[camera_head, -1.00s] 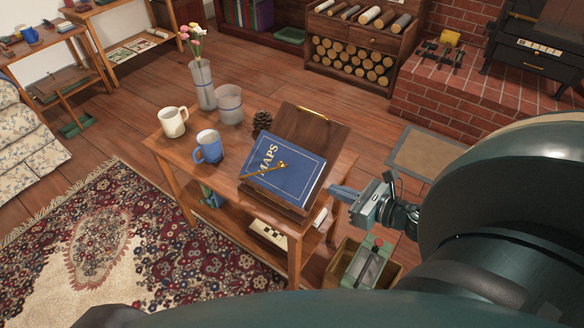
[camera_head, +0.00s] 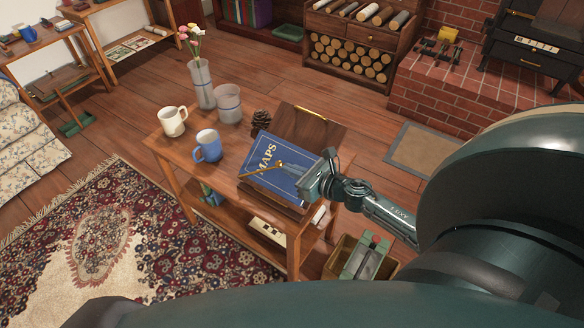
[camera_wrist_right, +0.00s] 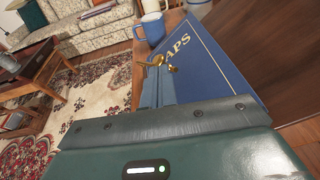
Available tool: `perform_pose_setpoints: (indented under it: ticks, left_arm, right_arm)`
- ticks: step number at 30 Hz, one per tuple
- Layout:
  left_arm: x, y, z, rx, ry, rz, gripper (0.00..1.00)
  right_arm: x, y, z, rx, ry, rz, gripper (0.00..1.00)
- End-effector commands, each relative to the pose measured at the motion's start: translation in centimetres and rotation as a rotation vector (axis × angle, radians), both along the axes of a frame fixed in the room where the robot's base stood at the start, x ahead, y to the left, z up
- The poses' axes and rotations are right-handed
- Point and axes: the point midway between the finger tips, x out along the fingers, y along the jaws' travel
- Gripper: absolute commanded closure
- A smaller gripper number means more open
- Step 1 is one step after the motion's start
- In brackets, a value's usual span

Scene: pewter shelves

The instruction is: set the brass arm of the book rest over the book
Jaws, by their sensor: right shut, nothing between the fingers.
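The blue MAPS book (camera_head: 262,165) leans on the dark wooden book rest (camera_head: 312,130) on the small table. The thin brass arm (camera_head: 258,171) slants across the lower left part of the cover, its knobbed end over the book. My right gripper (camera_head: 287,170) is shut and empty, its fingertips in front of the cover near the knob. In the right wrist view the shut fingers (camera_wrist_right: 158,75) reach to the brass arm (camera_wrist_right: 171,68) and the book (camera_wrist_right: 207,58). I cannot tell whether they touch the brass. My left gripper is out of view.
A blue mug (camera_head: 208,146), cream mug (camera_head: 172,121), glass vase (camera_head: 203,85), grey tumbler (camera_head: 228,103) and pinecone (camera_head: 261,121) stand left of and behind the rest. A crate (camera_head: 385,270) stands on the floor right of the table.

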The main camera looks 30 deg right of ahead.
Motion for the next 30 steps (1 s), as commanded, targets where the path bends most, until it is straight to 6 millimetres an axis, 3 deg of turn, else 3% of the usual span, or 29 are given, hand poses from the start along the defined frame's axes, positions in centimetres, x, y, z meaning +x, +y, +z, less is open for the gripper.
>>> perform_pose_setpoints:
  ticks: [30]
  left_arm:
    - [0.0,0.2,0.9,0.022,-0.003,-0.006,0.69]
  right_arm:
    - [1.5,-0.8,1.1,-0.025,0.054,0.083,1.00]
